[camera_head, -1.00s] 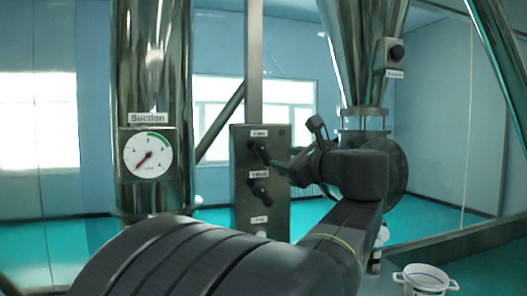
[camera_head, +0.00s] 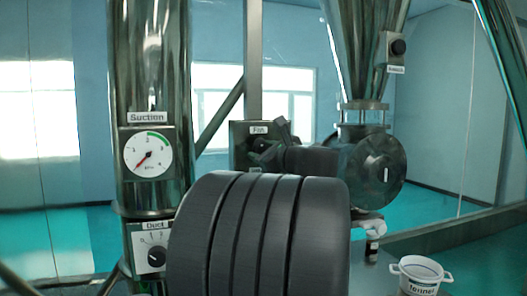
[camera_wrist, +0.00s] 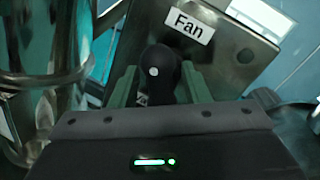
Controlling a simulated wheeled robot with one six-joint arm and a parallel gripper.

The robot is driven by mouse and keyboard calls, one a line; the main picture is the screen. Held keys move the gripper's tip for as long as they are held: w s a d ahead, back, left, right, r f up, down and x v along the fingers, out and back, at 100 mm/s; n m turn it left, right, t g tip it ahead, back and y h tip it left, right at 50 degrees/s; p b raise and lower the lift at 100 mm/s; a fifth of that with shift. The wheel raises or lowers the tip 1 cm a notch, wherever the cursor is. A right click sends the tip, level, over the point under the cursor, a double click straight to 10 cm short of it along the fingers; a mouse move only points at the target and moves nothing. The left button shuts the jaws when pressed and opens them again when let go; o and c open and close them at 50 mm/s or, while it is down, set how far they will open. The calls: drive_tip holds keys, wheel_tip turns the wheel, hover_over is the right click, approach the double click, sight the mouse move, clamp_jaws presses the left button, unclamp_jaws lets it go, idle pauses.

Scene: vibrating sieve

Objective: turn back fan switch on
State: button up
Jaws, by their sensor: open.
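The fan switch is a black rotary knob (camera_wrist: 160,72) with a white dot on its face, on a metal panel (camera_wrist: 240,50) beside the white "Fan" label (camera_wrist: 191,26). My gripper (camera_wrist: 158,84) is open, with its two greenish fingers on either side of the knob in the wrist view. I cannot tell whether the fingers touch it. In the head view the knob (camera_head: 261,145) shows under the "Fan" label (camera_head: 259,130), with my gripper (camera_head: 272,141) right at it. My arm hides the lower part of the panel.
A suction gauge (camera_head: 148,153) sits on a steel column at left, its red needle pointing lower left. A duct dial (camera_head: 155,257) is below it. A steel hopper (camera_head: 367,50) with a black knob box (camera_head: 396,50) stands at right. A white bucket (camera_head: 420,275) is at lower right.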

clamp_jaws()
drive_tip(key=shift+f+m+b, duration=0.15)
drive_tip(key=shift+m+b, duration=0.15)
drive_tip(key=shift+b, duration=0.15)
drive_tip(key=shift+f+m+t+b, duration=0.1)
drive_tip(key=shift+m+t+b, duration=0.2)
drive_tip(key=shift+m+b, duration=0.7)
drive_tip(key=m+b, duration=0.1)
drive_tip(key=m, duration=0.2)
drive_tip(key=shift+t, duration=0.4)
drive_tip(key=m+b, duration=0.1)
drive_tip(key=m, duration=0.2)
drive_tip(key=m+t+b, duration=0.1)
drive_tip(key=m, duration=0.3)
drive_tip(key=shift+r+t+h, duration=0.2)
drive_tip(key=shift+t+h, duration=0.1)
drive_tip(key=shift+m, duration=0.4)
unclamp_jaws()
